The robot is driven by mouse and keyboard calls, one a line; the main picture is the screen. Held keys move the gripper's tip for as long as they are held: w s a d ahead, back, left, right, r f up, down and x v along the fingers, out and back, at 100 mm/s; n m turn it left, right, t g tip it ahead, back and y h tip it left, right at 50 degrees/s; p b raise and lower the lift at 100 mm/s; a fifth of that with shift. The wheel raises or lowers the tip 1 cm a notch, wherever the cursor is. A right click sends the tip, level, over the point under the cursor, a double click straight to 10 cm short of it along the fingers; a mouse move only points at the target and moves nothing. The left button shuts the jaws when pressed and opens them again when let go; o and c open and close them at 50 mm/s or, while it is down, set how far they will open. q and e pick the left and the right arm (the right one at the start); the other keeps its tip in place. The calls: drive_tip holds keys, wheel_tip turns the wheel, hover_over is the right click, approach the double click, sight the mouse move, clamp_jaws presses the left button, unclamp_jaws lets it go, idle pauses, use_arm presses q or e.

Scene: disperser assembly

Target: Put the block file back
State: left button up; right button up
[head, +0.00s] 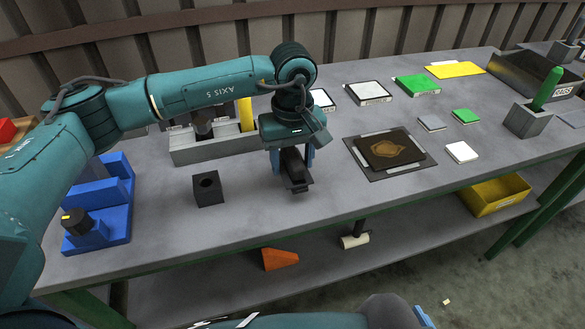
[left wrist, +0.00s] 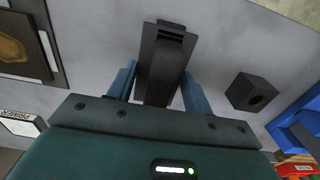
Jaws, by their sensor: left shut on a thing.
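My left gripper (head: 292,162) is over the middle of the workbench, pointing down. Its blue fingers are shut on a dark, long block-shaped tool (head: 296,172), which I take to be the block file. In the left wrist view the block file (left wrist: 165,60) sits between the two fingers (left wrist: 155,85), its wider end showing beyond them. I cannot tell whether it touches the bench. A grey holder box (head: 215,151) stands behind and left of the gripper, with dark tools and a yellow piece upright in it. My right gripper does not show.
A black block with a hole (head: 208,188) stands left of the gripper, beside a blue fixture (head: 115,205). A dark plate with a brown patch (head: 390,151) lies to the right. Grey, green and white pads lie farther right. The front strip of bench is clear.

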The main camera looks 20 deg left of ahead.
sight(293, 153)
use_arm(q)
wheel_tip(293, 153, down, 3)
drive_tip(key=shift+f, duration=0.1)
drive_tip(key=shift+f, duration=0.25)
drive_tip(key=o, duration=1)
drive_tip(key=shift+r, duration=0.1)
drive_tip(key=shift+r, duration=0.15)
wheel_tip(293, 153, up, 10)
drive_tip(key=shift+r, duration=1)
